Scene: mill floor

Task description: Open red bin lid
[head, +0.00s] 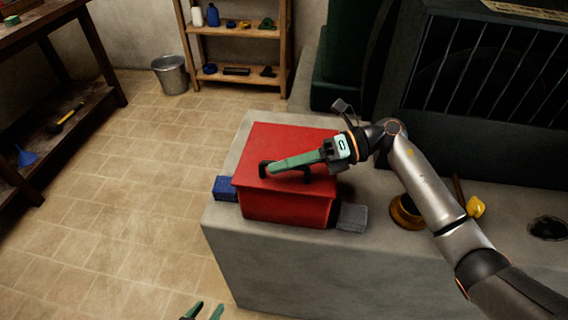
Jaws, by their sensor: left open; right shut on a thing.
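The red bin (285,205) sits on the left end of a grey concrete block, and its red lid (292,137) lies closed on top. A dark handle (264,167) stands on the lid, partly hidden by my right gripper. My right gripper (272,168) reaches in from the right, above the lid, with its green fingers shut at the handle. My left gripper (204,310) shows only its green fingertips at the bottom edge, apart and empty, well away from the bin.
A blue block (225,188) and a grey block (352,217) sit beside the bin. A brown round dish (405,210) and a yellow object (475,207) lie to the right on the concrete block (290,262). A dark barred machine (480,80) stands behind. The tiled floor at left is clear.

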